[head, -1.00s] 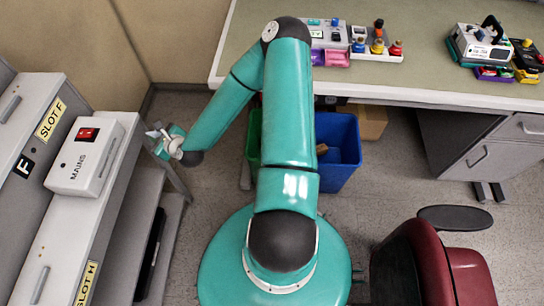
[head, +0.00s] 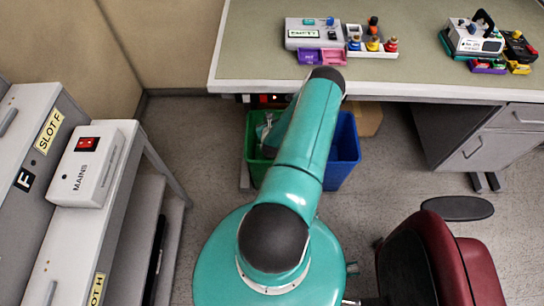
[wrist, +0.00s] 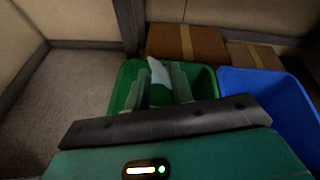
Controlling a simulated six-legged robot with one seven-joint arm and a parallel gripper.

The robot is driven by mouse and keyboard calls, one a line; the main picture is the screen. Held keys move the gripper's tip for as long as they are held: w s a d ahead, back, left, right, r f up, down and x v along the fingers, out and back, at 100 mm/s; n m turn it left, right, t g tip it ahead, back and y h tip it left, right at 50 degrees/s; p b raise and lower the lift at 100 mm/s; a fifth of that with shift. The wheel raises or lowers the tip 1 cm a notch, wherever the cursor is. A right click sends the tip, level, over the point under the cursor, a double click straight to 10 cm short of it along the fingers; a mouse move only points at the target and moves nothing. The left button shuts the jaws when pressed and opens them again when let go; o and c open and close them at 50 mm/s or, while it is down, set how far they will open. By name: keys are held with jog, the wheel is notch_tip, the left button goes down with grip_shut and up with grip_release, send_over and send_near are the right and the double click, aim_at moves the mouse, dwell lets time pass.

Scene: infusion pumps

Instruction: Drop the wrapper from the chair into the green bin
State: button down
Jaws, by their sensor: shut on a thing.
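In the wrist view my gripper (wrist: 160,88) is shut on a pale, crumpled wrapper (wrist: 157,71), which sticks out past the fingertips. The green bin (wrist: 125,80) lies behind and around the fingers in that view, so the wrapper shows against its opening. In the head view the green bin (head: 254,168) stands under the desk edge, partly covered by my arm. My gripper (head: 266,132) is over its opening there, largely hidden by the arm. I cannot tell how far above or inside the rim the wrapper is. The red chair (head: 452,255) is at the lower right.
A blue bin (head: 345,155) stands right beside the green one. Cardboard boxes (wrist: 187,42) are behind the bins. The desk (head: 420,75) overhangs them and carries pump devices. A cabinet with a MAINS box (head: 88,165) is at the left. Floor between cabinet and bins is clear.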

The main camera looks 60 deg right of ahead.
notch_tip(320, 180, down, 7)
jog(key=s+d, duration=0.1)
jog(key=s, duration=0.1)
jog(key=shift+s+d+f+m+g, duration=0.15)
jog(key=shift+s+d+m+g, duration=0.15)
jog(key=shift+d, duration=0.05)
jog(key=c, duration=1.1)
grip_release()
jog(key=v, duration=1.3)
jog(key=shift+s+a, duration=0.1)
jog(key=shift+a, duration=0.3)
